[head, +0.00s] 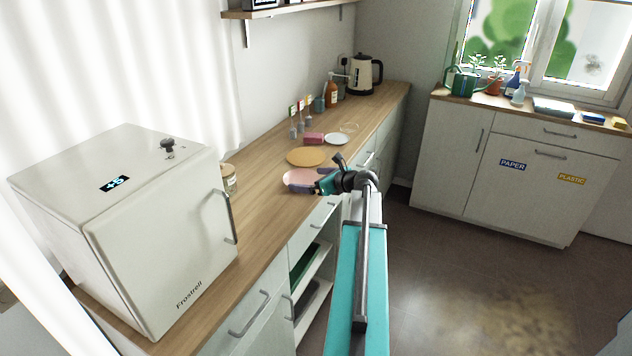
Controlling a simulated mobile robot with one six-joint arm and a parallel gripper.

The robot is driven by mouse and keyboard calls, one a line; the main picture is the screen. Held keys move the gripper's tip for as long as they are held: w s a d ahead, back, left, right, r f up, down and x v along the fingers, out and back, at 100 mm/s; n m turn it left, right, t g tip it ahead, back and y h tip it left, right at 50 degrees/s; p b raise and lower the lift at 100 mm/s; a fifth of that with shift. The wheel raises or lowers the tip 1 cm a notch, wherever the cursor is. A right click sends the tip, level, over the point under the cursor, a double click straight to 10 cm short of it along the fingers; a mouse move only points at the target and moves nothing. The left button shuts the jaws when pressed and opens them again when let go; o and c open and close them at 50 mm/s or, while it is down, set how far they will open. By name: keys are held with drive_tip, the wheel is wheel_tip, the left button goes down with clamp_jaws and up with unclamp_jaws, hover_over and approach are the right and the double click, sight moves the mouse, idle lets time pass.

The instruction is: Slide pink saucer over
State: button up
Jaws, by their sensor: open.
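The pink saucer (298,176) lies flat on the wooden counter (262,205), near its front edge. My gripper (314,181) is open and sits at the right side of the saucer, over or beside its rim. I cannot tell whether the fingers touch it. The gripper hides the saucer's right part. My arm reaches in from the lower right.
A round tan board (306,157) lies just behind the saucer. A white fridge (140,230) and a jar (229,179) stand to the left. Bare counter lies left of the saucer.

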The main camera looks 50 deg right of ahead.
sight(301, 180)
drive_tip(key=shift+x, duration=1.45)
drive_tip(key=shift+a, duration=0.1)
drive_tip(key=c, duration=0.8)
